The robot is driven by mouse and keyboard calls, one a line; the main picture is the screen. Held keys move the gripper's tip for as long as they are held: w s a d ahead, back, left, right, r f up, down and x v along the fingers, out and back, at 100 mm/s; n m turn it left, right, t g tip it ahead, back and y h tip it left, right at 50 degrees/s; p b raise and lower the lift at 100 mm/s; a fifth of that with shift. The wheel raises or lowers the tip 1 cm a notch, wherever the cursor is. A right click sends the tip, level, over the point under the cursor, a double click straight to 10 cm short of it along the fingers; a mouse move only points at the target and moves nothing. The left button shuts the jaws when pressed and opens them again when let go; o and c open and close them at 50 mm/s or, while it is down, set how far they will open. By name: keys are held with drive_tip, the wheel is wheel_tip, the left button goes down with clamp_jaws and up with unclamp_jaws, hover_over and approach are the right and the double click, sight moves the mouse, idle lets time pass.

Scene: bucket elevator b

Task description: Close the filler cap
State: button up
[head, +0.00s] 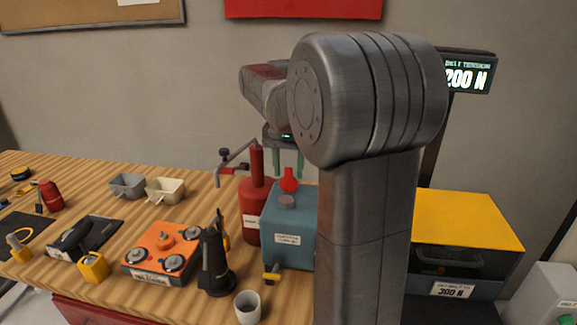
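A teal box (288,240) with a white label stands on the bench, its right side hidden behind my arm. On its top are a grey round fitting (286,201) and, just behind it, a small red piece (289,181) with a narrow upper end. I cannot tell which of these is the filler cap, or whether it is open. My gripper (288,173) points down above the box top. Its two green fingers are spread apart, with the red piece's upper end near the gap between them. I see no clear contact.
A red canister (252,205) with a lever stands close left of the box. A black hand tool (213,262), a grey cup (248,307) and an orange unit (163,252) are in front and left. A yellow-topped case (466,220) stands right of my arm.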

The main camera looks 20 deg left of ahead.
drive_tip(key=shift+c, duration=0.4)
clamp_jaws()
drive_tip(key=shift+s+f+b, duration=0.1)
drive_tip(key=shift+b, duration=0.2)
